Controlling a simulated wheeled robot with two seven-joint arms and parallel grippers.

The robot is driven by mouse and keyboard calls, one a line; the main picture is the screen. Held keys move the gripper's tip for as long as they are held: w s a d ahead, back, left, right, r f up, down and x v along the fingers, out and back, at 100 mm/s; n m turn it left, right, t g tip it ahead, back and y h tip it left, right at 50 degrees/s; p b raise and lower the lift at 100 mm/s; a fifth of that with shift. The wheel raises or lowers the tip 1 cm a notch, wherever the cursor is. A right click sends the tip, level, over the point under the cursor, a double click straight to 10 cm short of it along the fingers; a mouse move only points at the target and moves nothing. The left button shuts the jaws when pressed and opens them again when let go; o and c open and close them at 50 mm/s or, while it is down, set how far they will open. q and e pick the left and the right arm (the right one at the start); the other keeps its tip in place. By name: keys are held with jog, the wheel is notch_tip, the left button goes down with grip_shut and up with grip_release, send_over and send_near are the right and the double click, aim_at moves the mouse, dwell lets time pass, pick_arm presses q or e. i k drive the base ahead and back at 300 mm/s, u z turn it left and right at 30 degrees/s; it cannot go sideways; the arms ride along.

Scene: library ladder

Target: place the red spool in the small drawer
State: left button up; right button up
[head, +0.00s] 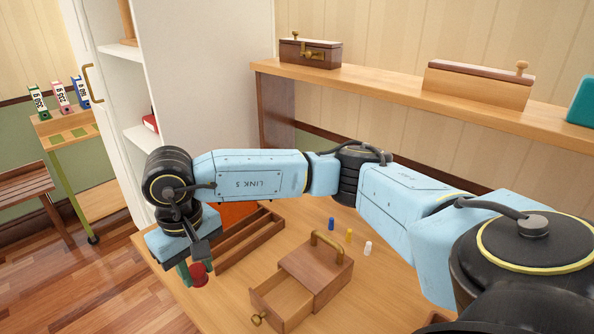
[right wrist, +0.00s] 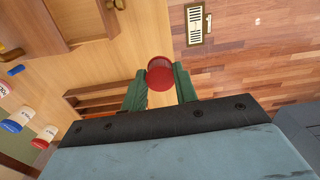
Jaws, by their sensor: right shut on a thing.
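The red spool (head: 198,272) is between the green fingers of my right gripper (head: 196,273), which is shut on it and holds it near the table's left edge. In the right wrist view the spool (right wrist: 160,73) sits between the fingertips (right wrist: 160,84), seen against the table edge and floor. The small drawer (head: 270,309) is pulled out of a wooden box (head: 324,271) with a brass handle on top. Its visible inside looks empty. The drawer stands to the right of the gripper, apart from it. My left gripper is not in view.
A long wooden tray with compartments (head: 262,236) lies behind the gripper. Small blue (head: 331,224), yellow (head: 349,234) and white (head: 368,248) pieces stand behind the box. A shelf (head: 390,92) carries wooden boxes. The table between gripper and drawer is clear.

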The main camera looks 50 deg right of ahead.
aim_at(281, 308)
jog(key=k, duration=0.45)
jog(key=z, duration=0.75)
jog(key=i, duration=0.5)
